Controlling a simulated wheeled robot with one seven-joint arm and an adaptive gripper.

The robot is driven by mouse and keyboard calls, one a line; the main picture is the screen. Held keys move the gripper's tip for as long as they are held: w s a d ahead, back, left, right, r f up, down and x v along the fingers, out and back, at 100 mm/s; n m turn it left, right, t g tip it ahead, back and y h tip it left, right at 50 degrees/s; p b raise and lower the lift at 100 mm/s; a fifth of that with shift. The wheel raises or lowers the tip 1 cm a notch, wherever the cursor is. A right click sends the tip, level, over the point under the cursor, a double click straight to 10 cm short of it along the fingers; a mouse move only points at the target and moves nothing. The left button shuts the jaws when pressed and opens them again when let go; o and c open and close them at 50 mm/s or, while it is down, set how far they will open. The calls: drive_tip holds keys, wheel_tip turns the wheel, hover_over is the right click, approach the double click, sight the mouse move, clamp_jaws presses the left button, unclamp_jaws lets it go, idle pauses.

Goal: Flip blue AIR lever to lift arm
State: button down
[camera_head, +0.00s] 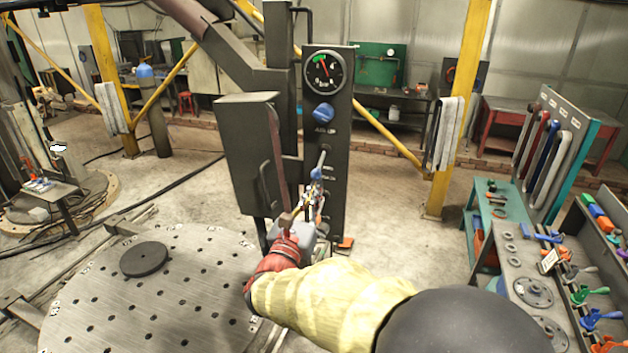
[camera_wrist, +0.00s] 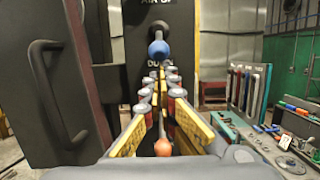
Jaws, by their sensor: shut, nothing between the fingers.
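A dark upright panel (camera_head: 340,225) carries a lever with a blue ball end (camera_head: 316,174), below a printed AIR label. In the wrist view the blue ball (camera_wrist: 158,49) sits just beyond my fingertips, with a dark round part directly above it. My gripper (camera_head: 312,192) is shut with nothing held, pointing at the panel just below the ball. Its yellow-sided fingers (camera_wrist: 160,88) show in the wrist view; whether they touch the lever I cannot tell. An orange-red ball (camera_wrist: 162,147) shows low between the fingers.
A larger blue knob (camera_head: 323,112) and a pressure gauge (camera_head: 323,71) are higher on the panel. A dark box with a handle (camera_head: 250,155) stands close on the left. A perforated round table (camera_head: 190,295) is at lower left, a tool bench (camera_head: 520,265) at right.

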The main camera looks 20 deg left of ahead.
sight(315, 171)
drive_tip(key=shift+r, duration=0.15)
drive_tip(key=shift+r+p, duration=1.15)
drive_tip(key=shift+r, duration=1.45)
drive_tip(key=shift+s+f, duration=0.1)
drive_tip(key=shift+f, duration=0.05)
drive_tip(key=s+f+b, duration=0.2)
drive_tip(key=s+b, duration=0.1)
drive_tip(key=shift+a+f, duration=0.1)
drive_tip(key=shift+f, duration=0.3)
drive_tip(key=s+b, duration=0.1)
drive_tip(key=s, duration=0.6)
drive_tip(key=shift+a, duration=0.3)
drive_tip(key=shift+w, duration=0.1)
